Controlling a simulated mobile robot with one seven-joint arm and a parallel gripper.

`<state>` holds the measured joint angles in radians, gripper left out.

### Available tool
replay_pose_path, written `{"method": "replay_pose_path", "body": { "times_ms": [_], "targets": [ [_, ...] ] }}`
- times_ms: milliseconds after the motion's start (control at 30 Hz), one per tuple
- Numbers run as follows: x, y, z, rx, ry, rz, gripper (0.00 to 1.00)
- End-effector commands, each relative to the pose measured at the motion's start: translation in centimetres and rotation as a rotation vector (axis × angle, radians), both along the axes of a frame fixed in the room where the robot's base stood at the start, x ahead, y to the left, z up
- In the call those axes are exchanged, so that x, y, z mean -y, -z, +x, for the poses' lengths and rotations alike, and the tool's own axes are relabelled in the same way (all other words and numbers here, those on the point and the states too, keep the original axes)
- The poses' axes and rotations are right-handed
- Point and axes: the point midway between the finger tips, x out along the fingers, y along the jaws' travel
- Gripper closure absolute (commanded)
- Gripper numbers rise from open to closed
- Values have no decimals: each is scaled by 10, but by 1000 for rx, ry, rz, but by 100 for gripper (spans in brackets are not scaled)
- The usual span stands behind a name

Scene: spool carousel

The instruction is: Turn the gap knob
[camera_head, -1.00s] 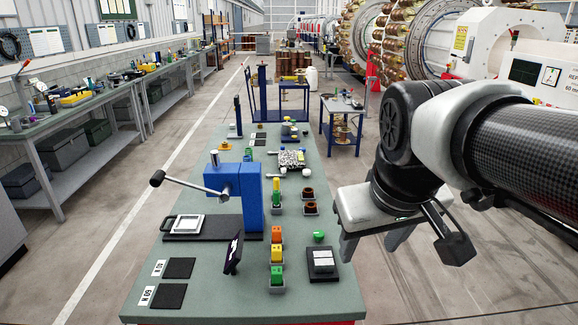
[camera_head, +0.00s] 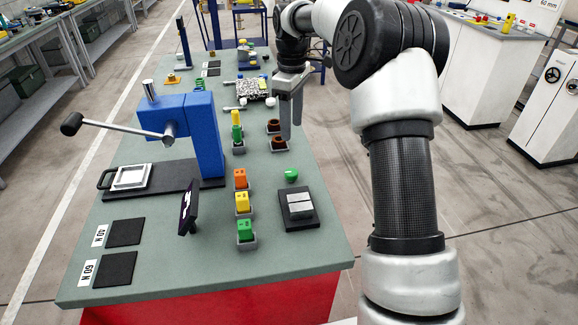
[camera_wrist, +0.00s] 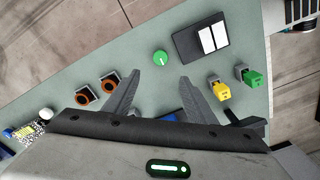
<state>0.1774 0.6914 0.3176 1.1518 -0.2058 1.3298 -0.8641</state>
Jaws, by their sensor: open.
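A small round green knob (camera_head: 291,174) sits on the bench (camera_head: 150,275), right of the row of coloured blocks. I take it for the gap knob. In the wrist view the knob (camera_wrist: 160,58) shows a pale pointer line on its top. My gripper (camera_head: 290,137) points down over the bench, on the far side of the knob and apart from it. In the wrist view my gripper (camera_wrist: 159,80) has its fingers spread, with nothing between them. The knob lies just past the fingertips, roughly centred between them.
A black plate with two pale blocks (camera_head: 299,204) lies just nearer than the knob. Orange, yellow (camera_head: 242,203) and green (camera_head: 245,230) blocks stand left of it. Two brown-ringed cups (camera_head: 278,142) are close by my gripper. A blue press (camera_head: 208,130) with a lever stands at left.

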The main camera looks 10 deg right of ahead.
Motion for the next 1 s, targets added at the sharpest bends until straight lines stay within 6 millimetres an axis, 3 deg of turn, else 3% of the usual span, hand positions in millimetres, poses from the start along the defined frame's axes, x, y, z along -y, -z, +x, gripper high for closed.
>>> {"method": "replay_pose_path", "body": {
  "times_ms": [700, 1000],
  "targets": [
    [0, 142, -2, -2, 3, 0, 49],
    [0, 166, -1, 1, 3, -1, 49]
  ]
}}
